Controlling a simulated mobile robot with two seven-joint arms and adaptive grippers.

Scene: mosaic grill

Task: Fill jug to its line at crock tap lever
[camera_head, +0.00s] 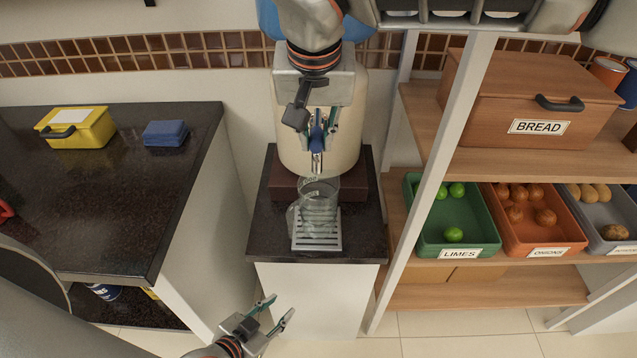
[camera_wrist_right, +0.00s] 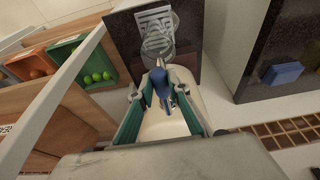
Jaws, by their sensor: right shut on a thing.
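The cream crock (camera_head: 351,140) stands on a dark stand, its tap (camera_head: 316,160) facing front. My right gripper (camera_head: 322,124) comes down from above and is shut on the blue tap lever (camera_wrist_right: 160,82); the lever lies between its green-lined fingers in the right wrist view. The clear glass jug (camera_head: 319,205) stands upright on a slatted drip tray (camera_head: 316,242) under the tap; it also shows in the right wrist view (camera_wrist_right: 158,40). I cannot make out its line or the water level. My left gripper (camera_head: 275,313) is open and empty, low in front of the stand.
A dark counter (camera_head: 100,210) at left holds a yellow box (camera_head: 78,127) and folded blue cloths (camera_head: 165,133). At right, a shelf carries a bread box (camera_head: 520,100) and crates of limes (camera_head: 455,245), onions and potatoes. A pale shelf post (camera_head: 435,170) rises close to the crock's right.

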